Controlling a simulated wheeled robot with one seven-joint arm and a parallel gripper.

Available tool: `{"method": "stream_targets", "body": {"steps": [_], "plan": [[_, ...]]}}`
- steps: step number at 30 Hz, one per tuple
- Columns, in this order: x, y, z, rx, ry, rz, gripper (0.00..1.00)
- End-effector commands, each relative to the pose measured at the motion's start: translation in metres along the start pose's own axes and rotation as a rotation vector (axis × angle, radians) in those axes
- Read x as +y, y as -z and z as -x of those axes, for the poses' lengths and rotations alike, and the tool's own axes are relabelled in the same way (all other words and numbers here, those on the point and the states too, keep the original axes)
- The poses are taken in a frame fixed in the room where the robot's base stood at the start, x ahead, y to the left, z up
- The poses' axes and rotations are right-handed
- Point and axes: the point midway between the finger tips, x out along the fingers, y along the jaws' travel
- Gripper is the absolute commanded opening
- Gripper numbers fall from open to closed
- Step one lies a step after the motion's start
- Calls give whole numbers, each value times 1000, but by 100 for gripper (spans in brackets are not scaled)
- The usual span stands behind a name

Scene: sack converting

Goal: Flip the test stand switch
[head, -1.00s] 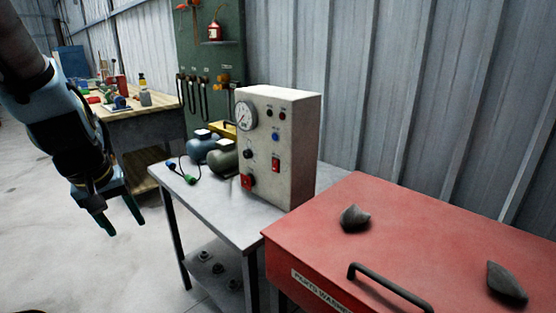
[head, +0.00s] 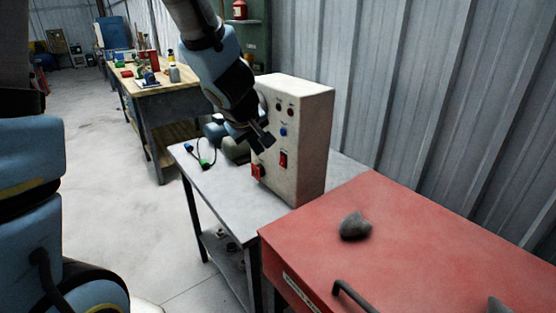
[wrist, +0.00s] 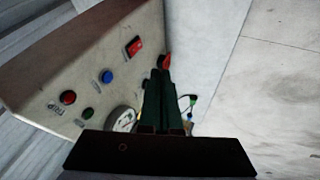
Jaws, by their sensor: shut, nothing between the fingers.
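The test stand (head: 310,150) is a beige upright box on a grey metal table. Its front carries a red rocker switch (head: 283,160), a blue button (head: 283,132) and a red control (head: 257,171) low at the left. My gripper (head: 266,143) is in front of this panel, its fingers together and empty. In the wrist view the dark fingers (wrist: 160,85) reach along the panel. Their tips appear close to the low red control (wrist: 165,60), partly hiding it; I cannot tell if they touch. The rocker (wrist: 133,46) is clear of them. The gauge (wrist: 122,118) is partly hidden.
A red parts washer (head: 400,225) with a dark handle and grey stones on its lid stands at the right front. Motors (head: 236,150) and a cable lie left of the stand. A corrugated wall is behind. The floor at left is clear.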

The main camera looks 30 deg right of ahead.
Motion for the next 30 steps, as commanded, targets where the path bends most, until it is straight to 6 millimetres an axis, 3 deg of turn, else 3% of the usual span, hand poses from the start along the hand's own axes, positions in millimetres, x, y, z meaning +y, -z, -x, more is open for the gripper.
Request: {"method": "stream_targets", "body": {"steps": [8, 20, 24, 30], "plan": [[-2, -1, -22, -1, 0, 2, 0], [-3, -2, -102, -1, 1, 2, 0], [18, 0, -109, -3, 0, 0, 0], [32, -1, -119, -1, -1, 0, 0]]}}
